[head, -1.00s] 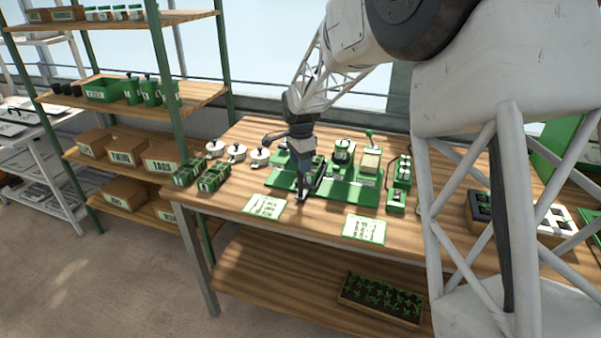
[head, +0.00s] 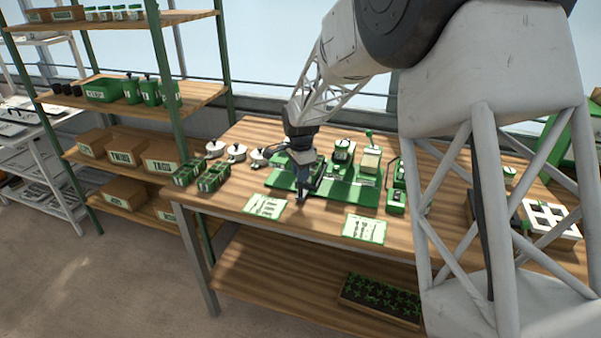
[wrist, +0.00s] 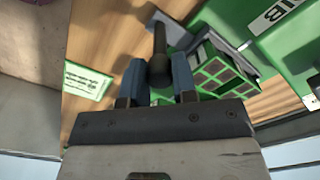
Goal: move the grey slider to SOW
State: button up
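My gripper (head: 302,197) points down at the front left part of the green seeder base (head: 350,195) on the bench. In the wrist view its two blue-grey fingers (wrist: 159,82) stand apart, with a dark rod with a rounded end (wrist: 158,58) between them. I cannot tell whether the fingers touch this rod, or whether it is the grey slider. A green tray with dark square cells (wrist: 215,77) lies just right of the fingers in the wrist view. The SOW mark cannot be read in either view, and my gripper hides part of the base.
Two printed cards, left (head: 265,206) and right (head: 365,228), lie along the bench's front edge. White lidded pots (head: 236,153) and green packs (head: 213,177) stand at left. A green control box (head: 397,200) stands right of the base. Bare wood lies around the cards.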

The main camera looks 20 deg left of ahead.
grip_shut()
jog(key=shift+d, duration=0.15)
jog(key=d, duration=0.9)
jog(key=shift+d, duration=0.35)
jog(key=o, duration=0.8)
grip_release()
jog(key=shift+c, duration=0.2)
jog(key=shift+r, duration=0.15)
notch_tip(320, 180, up, 8)
jog(key=shift+f, duration=0.2)
